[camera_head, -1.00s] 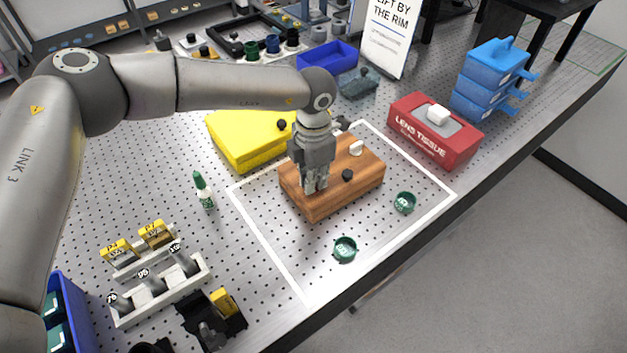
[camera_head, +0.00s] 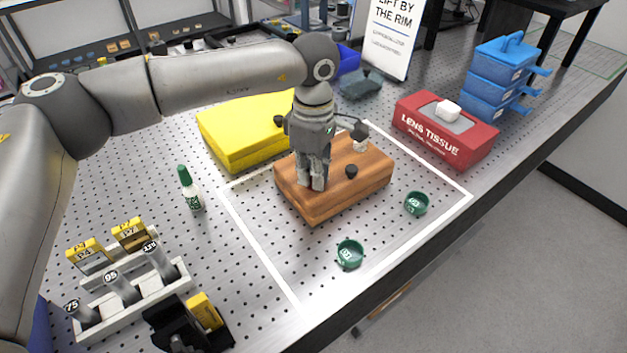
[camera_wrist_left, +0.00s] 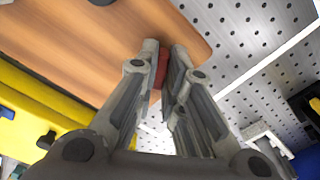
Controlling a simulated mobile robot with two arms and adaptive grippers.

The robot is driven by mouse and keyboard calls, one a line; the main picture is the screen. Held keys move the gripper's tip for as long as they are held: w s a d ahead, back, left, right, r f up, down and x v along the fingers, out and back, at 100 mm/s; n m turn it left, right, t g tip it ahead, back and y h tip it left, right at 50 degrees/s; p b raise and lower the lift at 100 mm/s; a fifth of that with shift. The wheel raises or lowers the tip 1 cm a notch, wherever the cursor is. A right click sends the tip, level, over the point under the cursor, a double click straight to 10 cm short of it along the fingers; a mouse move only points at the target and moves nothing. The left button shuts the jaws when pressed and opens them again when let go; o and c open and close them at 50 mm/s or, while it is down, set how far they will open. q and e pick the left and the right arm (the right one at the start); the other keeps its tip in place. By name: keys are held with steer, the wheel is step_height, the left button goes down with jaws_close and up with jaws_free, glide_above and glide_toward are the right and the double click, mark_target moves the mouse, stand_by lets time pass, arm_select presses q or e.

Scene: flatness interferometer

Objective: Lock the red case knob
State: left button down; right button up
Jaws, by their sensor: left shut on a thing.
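The wooden case (camera_head: 350,190) lies inside the white outline on the perforated table. My left gripper (camera_head: 314,184) points down at its left part. In the left wrist view the gripper's two fingertips (camera_wrist_left: 160,50) are closed around the red knob (camera_wrist_left: 161,68), at the case's surface near its edge. The fingers hide most of the knob, and its turn angle cannot be told. A black knob (camera_head: 351,172) and a white knob (camera_head: 361,146) sit on the case to the right of the gripper. My right gripper is not in view.
A yellow case (camera_head: 235,145) stands close behind on the left. A red lens tissue box (camera_head: 455,143) is at the right. Two green rings (camera_head: 350,254) (camera_head: 416,204) lie in front.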

arm_select(q)
steer(key=m+b, duration=0.1)
steer(key=m, duration=0.2)
steer(key=shift+m+b, duration=0.65)
steer(key=shift+m, duration=0.65)
steer(key=c, duration=1.5)
jaws_free()
steer(key=shift+c, duration=0.2)
steer(key=shift+r, duration=0.15)
step_height(320, 180, up, 12)
